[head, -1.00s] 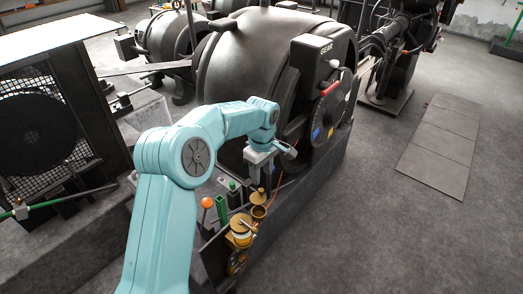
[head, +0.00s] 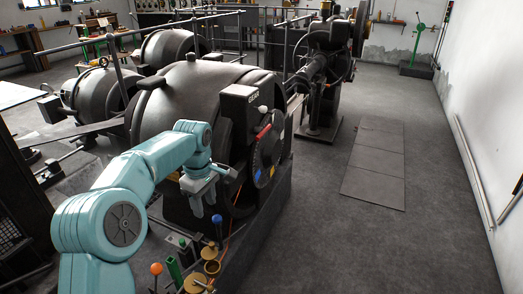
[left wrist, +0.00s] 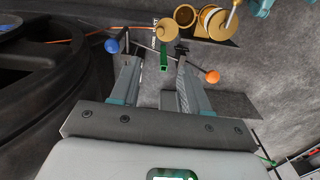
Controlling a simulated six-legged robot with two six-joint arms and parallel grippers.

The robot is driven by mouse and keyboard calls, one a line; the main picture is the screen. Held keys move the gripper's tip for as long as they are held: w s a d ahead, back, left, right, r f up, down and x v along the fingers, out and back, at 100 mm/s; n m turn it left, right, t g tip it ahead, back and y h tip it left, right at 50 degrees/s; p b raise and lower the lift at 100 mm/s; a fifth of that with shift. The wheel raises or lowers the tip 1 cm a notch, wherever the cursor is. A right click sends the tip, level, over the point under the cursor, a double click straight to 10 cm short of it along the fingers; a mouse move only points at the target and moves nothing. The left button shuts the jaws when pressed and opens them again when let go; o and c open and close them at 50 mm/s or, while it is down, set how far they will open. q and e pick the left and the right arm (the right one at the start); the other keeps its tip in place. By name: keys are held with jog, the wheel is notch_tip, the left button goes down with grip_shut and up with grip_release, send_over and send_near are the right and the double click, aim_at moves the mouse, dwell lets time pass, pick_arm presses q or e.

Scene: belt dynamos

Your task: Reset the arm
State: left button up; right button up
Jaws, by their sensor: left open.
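My left arm comes in from the left in the head view. In the head view, the blue knob (head: 217,218) is just below the gripper, and the orange knob (head: 156,268) is lower left. My right gripper is not in view.
Brass cups (head: 208,252) stand on the machine base below the gripper. More dynamos and railings fill the back left. The grey floor (head: 400,235) at the right is open.

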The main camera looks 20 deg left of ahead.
pick_arm(q)
jog(key=s+d+f+m+h+p, duration=0.25)
jog(key=s+d+f+m, duration=0.2)
jog(key=d+f, duration=0.4)
jog(key=s+d+f+m+h+p, duration=0.1)
jog(key=s+d+f+m+p, duration=0.3)
jog(key=d+f, duration=0.4)
jog(key=s+d+f+m+p, duration=0.1)
jog(key=s+d+f+m, duration=0.1)
jog(key=s, duration=0.7)
jog(key=s+d+f+m+p, duration=0.2)
jog(key=s+d+m, duration=0.2)
jog(key=s, duration=0.4)
jog(key=shift+s+f, duration=0.2)
jog(key=shift+s, duration=0.2)
jog(key=shift+h, duration=0.25)
